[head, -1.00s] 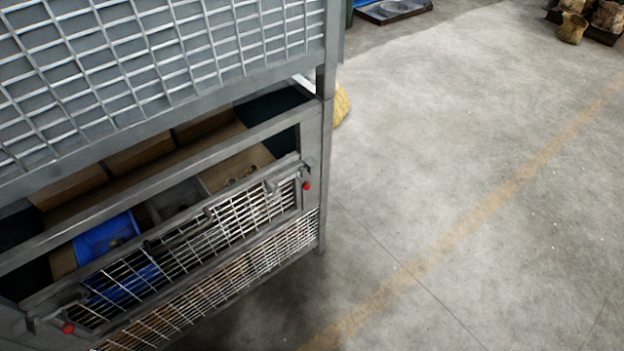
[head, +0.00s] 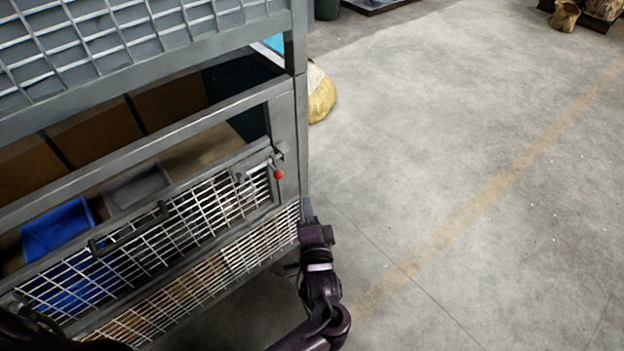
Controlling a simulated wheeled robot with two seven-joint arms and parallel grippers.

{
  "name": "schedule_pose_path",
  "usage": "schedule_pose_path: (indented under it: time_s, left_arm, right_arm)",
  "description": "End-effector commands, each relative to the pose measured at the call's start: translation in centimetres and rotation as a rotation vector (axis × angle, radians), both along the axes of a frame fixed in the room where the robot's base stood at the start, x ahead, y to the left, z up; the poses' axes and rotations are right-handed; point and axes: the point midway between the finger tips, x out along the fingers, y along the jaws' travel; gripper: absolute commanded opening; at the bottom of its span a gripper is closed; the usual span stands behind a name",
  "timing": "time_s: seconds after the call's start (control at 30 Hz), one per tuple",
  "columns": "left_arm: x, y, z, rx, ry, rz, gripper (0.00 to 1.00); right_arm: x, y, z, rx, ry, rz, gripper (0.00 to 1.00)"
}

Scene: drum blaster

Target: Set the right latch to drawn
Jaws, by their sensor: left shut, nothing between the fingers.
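The right latch (head: 279,174) has a red knob and sits at the upper right corner of the mesh front panel, beside the cage's grey corner post. Whether its bolt is drawn is too small to tell. My left gripper (head: 308,206) is shut and empty. It appears in front of the corner post's lower part, below and a little right of the red knob and apart from it. My right gripper is not in view. The mesh panel (head: 190,222) has a dark bar handle (head: 130,229) along its upper part.
A blue bin (head: 58,229) and a grey bin (head: 137,187) stand inside the cage behind the panel. A grey rail (head: 150,142) crosses above the opening. A yellowish sack (head: 320,95) lies behind the post. The concrete floor (head: 460,150) on the right is clear.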

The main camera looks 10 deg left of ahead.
Motion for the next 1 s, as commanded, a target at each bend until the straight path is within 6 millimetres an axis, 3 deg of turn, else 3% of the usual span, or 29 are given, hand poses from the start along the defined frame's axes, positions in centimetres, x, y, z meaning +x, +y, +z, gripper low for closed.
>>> schedule_pose_path:
  time_s: [0.13,0.57,1.0]
  left_arm:
    - [-0.1,-0.1,1.7,0.035,-0.031,0.026,0.00]
    - [0.6,0.3,1.8,0.036,-0.031,0.028,0.00]
    - [8.6,3.4,2.3,0.037,-0.032,0.028,0.00]
  right_arm:
    - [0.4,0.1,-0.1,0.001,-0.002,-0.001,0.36]
    - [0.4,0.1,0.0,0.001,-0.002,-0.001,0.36]
    - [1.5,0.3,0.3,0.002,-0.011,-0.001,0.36]
